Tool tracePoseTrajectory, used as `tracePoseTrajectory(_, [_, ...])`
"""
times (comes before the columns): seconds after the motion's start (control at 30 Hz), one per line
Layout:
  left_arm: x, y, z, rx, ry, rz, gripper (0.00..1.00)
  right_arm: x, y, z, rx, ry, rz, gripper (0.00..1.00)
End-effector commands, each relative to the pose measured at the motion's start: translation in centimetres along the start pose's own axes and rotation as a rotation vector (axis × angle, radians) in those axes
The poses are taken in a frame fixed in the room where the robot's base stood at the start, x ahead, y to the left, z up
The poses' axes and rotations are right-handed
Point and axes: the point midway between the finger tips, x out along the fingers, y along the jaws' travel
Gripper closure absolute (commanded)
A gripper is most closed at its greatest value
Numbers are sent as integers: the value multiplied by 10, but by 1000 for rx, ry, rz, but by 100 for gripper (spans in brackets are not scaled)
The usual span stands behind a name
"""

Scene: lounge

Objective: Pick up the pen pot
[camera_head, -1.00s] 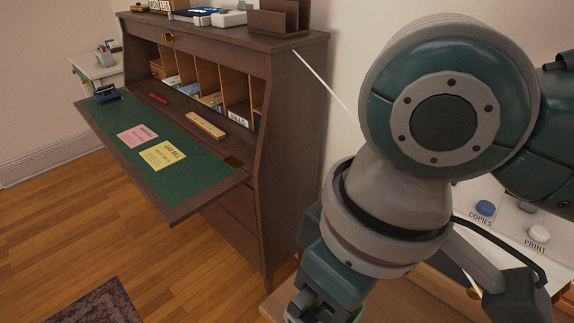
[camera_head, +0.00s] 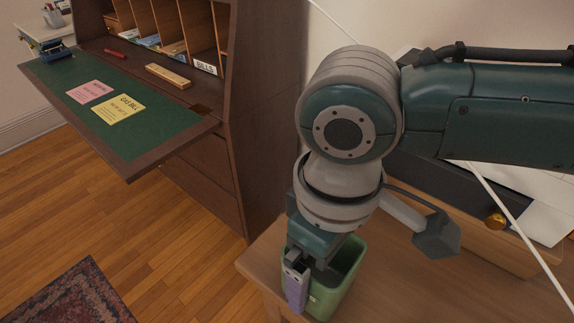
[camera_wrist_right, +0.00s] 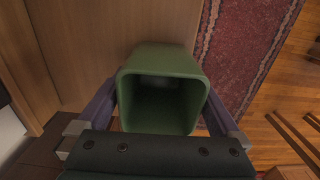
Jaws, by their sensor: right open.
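A green, square-mouthed pot (camera_head: 346,285), which I take to be the pen pot, stands on a wooden surface at the bottom centre of the head view. In the right wrist view the pot (camera_wrist_right: 164,60) looks empty, its dark mouth facing the camera. My right gripper (camera_wrist_right: 160,112) is open, with a purple-grey finger on each side of the pot. I cannot tell whether the fingers touch it. In the head view my right gripper (camera_head: 316,278) is over the pot and hides part of it. My left gripper is not in view.
A brown bureau (camera_head: 270,110) with a green fold-down flap (camera_head: 150,130) stands left. A dark box (camera_head: 435,165) stands behind my right arm. A patterned rug (camera_head: 75,295) lies on the floor.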

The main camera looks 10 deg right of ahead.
Motion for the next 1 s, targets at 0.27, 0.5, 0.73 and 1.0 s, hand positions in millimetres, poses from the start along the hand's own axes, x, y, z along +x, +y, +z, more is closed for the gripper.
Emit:
tracePoseTrajectory(0.27, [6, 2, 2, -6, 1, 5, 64, 17, -1, 0, -2, 1, 0, 0])
tracePoseTrajectory(0.5, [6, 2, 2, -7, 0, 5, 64, 16, 0, 0, -1, 1, 0, 16])
tracePoseTrajectory(0.73, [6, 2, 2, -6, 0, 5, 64, 16, 0, 0, -1, 1, 0, 42])
tracePoseTrajectory(1.0, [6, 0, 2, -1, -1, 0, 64, 16, 0, 0, -1, 1, 0, 72])
